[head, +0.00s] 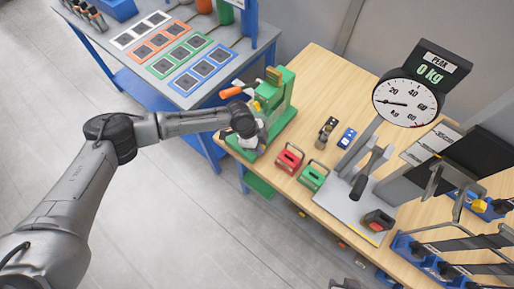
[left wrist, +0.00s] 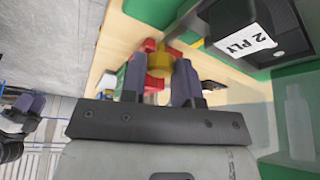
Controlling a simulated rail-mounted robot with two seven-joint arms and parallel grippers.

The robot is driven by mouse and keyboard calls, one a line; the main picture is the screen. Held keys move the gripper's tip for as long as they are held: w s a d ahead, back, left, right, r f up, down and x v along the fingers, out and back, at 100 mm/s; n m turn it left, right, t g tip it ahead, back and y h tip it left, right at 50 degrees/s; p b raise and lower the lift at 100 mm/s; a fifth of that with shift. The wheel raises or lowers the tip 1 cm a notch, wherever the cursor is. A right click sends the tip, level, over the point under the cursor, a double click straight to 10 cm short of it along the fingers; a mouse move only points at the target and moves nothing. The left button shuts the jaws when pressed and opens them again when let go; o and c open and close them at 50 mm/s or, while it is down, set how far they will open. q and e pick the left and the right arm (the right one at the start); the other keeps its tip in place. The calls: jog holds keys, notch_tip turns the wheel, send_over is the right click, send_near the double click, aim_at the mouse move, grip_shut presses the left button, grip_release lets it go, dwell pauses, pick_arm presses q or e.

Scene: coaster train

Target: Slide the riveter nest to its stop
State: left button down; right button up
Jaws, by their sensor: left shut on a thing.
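The green riveter (head: 277,100) stands at the left end of the wooden bench, with an orange-tipped lever (head: 231,92). My left gripper (head: 250,137) is low at its front side. In the left wrist view the two fingers (left wrist: 158,84) are shut on a yellow knob (left wrist: 159,62), with a red part touching it behind. I cannot tell how the knob joins the riveter nest; the nest is largely hidden by my gripper. A dark block with a "2 PLY" label (left wrist: 247,41) is beside the fingers. What may be my right gripper (left wrist: 24,112) shows partly at the left edge.
A red weight (head: 289,159) and a green weight (head: 313,177) stand right of the riveter. Beyond them is a press with a round dial (head: 406,101). A blue-framed table with coloured mats (head: 180,55) is at the back left. Open floor lies in front.

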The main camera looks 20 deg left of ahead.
pick_arm(q)
jog(key=c, duration=0.9)
grip_release()
jog(key=shift+s, duration=0.1)
jog(key=shift+o, duration=0.2)
notch_tip(320, 180, up, 4)
jog(key=shift+r, duration=0.15)
jog(key=s+d+r, duration=0.3)
jog(key=d+r, duration=0.3)
jog(key=d, duration=0.5)
jog(key=shift+r+b, duration=0.3)
jog(key=shift+r, duration=0.05)
jog(key=shift+s+d, duration=0.1)
jog(key=shift+s, duration=0.05)
